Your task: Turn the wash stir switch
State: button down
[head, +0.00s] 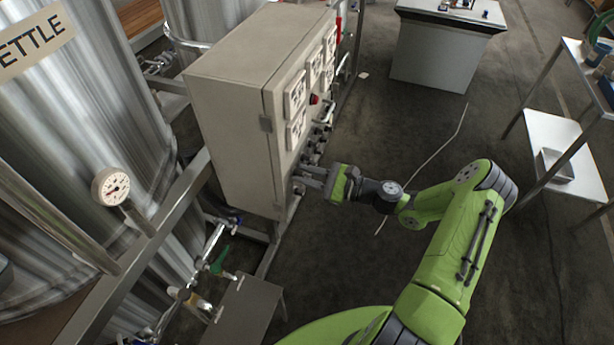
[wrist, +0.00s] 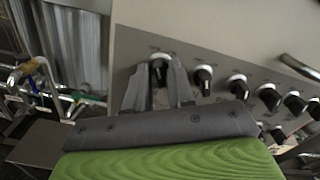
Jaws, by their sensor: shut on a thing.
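A grey control cabinet (head: 230,100) stands left of centre in the head view, with its front panel facing right. In the wrist view the panel (wrist: 230,50) carries a row of black knob switches with white collars. My gripper (head: 300,176) reaches the lower part of the panel from the right. In the wrist view my gripper (wrist: 170,78) is shut on the leftmost switch (wrist: 158,65), one finger on each side of its black knob. The labels above the switches are too small to read, so I cannot tell which one is the wash stir switch.
Other switches (wrist: 203,76) sit close to the right of my fingers. A steel kettle (head: 70,120) with a gauge (head: 111,187) and pipes stands at the left. The floor (head: 400,120) right of the panel is mostly clear.

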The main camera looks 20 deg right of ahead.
jog(key=shift+n, duration=0.5)
jog(key=c, duration=1.2)
grip_release()
jog(key=v, duration=1.6)
